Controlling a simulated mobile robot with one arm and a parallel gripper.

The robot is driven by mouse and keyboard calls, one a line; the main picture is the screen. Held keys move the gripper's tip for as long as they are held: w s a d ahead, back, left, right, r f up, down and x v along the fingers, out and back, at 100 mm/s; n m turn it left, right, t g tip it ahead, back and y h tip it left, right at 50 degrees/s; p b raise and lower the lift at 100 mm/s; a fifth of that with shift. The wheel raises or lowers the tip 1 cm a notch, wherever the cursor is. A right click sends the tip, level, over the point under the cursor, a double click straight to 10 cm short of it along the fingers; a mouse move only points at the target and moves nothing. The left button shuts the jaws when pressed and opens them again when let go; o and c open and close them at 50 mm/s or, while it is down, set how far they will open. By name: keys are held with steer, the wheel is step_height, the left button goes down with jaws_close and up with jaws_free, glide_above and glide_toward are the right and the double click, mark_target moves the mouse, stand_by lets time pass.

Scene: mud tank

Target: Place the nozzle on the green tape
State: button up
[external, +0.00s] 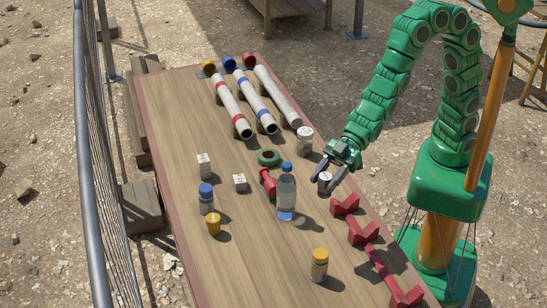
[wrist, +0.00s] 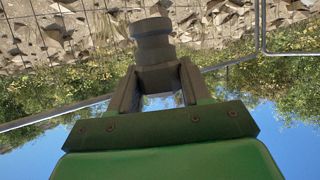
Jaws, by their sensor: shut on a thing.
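The green tape (external: 269,157) is a ring lying flat near the middle of the wooden table, with nothing on it. My gripper (external: 328,178) is to the right of the tape, over the table's right side. It is shut on a grey stepped round piece (external: 325,179), which looks like the nozzle. In the wrist view, the nozzle (wrist: 153,42) is dark grey, with a wider collar, held between the fingertips of my gripper (wrist: 155,75). Its far end is hidden.
A clear bottle (external: 286,195) with a blue cap and a red piece (external: 268,182) stand just in front of the tape. A white-lidded jar (external: 305,140) is behind it to the right. A red rack (external: 372,250) lines the right edge. Pipes (external: 233,105) lie at the back.

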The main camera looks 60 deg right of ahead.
steer(key=w+d+r+m+t, duration=0.1)
steer(key=w+d+r, duration=0.2)
steer(key=w, duration=0.5)
steer(key=w+d+r, duration=0.2)
steer(key=w, duration=0.5)
steer(key=n+g, duration=0.1)
glide_above(269, 154)
step_height(269, 154, down, 4)
steer(key=f, duration=0.1)
steer(key=shift+s+f, duration=0.1)
steer(key=shift+f, duration=10.15)
steer(key=shift+f, duration=0.1)
steer(key=o, duration=1.1)
